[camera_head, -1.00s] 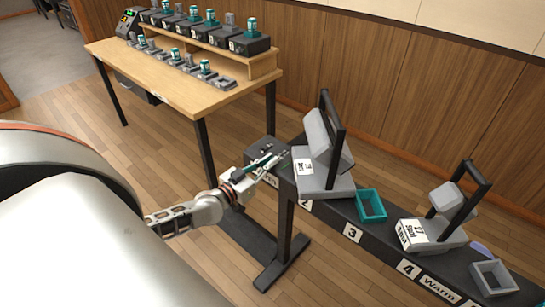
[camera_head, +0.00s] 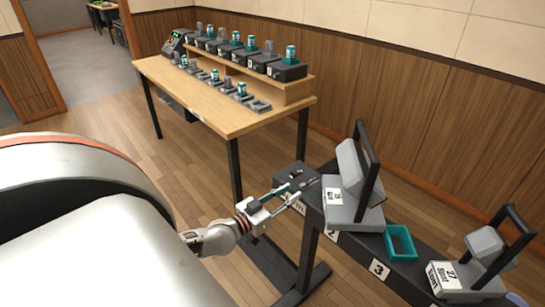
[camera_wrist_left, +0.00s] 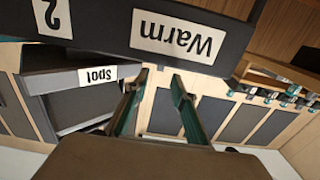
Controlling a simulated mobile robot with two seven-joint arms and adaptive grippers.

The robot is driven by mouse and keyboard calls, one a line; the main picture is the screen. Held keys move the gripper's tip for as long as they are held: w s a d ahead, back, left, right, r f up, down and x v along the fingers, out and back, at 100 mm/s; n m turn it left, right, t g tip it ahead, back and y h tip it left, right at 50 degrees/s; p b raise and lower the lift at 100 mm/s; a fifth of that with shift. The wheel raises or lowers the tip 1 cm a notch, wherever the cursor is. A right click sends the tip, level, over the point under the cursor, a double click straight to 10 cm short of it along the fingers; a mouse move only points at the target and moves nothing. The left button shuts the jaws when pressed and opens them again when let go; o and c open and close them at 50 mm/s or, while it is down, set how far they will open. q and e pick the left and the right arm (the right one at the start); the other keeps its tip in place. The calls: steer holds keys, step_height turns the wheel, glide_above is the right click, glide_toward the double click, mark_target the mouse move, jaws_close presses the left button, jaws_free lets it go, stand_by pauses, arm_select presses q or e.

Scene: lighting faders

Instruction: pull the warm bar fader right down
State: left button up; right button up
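My left gripper (camera_head: 297,192) reaches to the labelled left end of a long dark bar (camera_head: 350,240). In the left wrist view its two teal-lined fingers (camera_wrist_left: 160,82) stand apart with nothing between them. A "Warm" label (camera_wrist_left: 178,37) shows upside down on the bar, just beyond the fingertips. I cannot tell whether the fingers touch the bar. A small dark console (camera_head: 173,44) with lit green and yellow marks stands at the far left end of the wooden table. It is too small to make out any fader or its position. My right gripper is not in view.
The wooden table (camera_head: 222,121) has a raised shelf holding several dark boxes with teal or grey tops. Wood floor is clear left of the table.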

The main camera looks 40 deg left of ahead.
arm_select(q)
steer(key=s, duration=0.8)
steer(key=shift+a, duration=0.3)
steer(key=s+d+f+m+g, duration=0.1)
steer(key=s+d+f, duration=0.3)
steer(key=d, duration=0.4)
steer(key=s+d+f+m+g+h, duration=0.1)
steer(key=s+d+f+g, duration=0.3)
steer(key=d+f, duration=0.2)
steer(key=s+d+f+m+g, duration=0.1)
steer(key=s+d+f, duration=0.4)
steer(key=d, duration=0.5)
steer(key=shift+d+f+m+g+p, duration=0.25)
steer(key=shift+m+g+p, duration=0.1)
steer(key=shift+g, duration=0.45)
